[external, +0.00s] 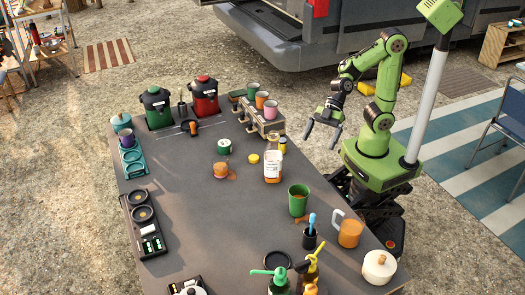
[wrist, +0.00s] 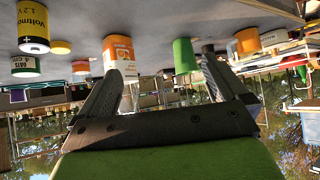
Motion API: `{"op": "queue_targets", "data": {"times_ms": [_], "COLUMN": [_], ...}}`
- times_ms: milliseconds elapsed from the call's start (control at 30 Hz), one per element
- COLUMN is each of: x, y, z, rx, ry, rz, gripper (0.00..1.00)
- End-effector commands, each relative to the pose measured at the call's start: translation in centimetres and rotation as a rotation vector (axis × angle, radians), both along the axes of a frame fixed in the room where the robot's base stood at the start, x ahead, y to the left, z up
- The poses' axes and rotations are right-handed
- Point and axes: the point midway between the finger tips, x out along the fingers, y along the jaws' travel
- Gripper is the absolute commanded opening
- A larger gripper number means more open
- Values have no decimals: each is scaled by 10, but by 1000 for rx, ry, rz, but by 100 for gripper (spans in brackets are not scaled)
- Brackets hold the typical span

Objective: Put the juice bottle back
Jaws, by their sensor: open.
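The juice bottle (external: 273,167) stands upright on the grey table, with a pale label and orange-brown contents. In the wrist view, which is upside down, an orange-and-white labelled container (wrist: 119,55) appears to be this bottle, beyond and left of the fingers. My gripper (external: 321,138) is open and empty, raised to the right of the bottle and apart from it. Its two spread fingers also show in the wrist view (wrist: 163,68). A yellow cap (external: 253,158) lies left of the bottle. A glass with orange juice (external: 222,171) stands farther left, beside a small orange spill.
A green cup (external: 298,200), orange jug (external: 350,231) and white lidded pot (external: 379,266) stand nearer on the right. A cup rack (external: 262,119) and green and red dispensers (external: 204,97) are at the back. A yellow-and-black battery-like can (wrist: 33,28) is close behind the bottle. The table's middle-left is clear.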

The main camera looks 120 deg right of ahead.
Motion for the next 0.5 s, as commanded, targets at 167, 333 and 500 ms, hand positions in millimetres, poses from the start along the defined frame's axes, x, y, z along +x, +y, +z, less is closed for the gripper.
{"op": "queue_targets", "data": {"times_ms": [167, 333, 500], "x": [-90, -147, -157], "y": [-18, -44, -49], "z": [24, 36, 37], "rx": [-142, -132, -121], "ry": [221, 322, 346], "rz": [-215, -477, -529], "gripper": [100, 100, 100]}}
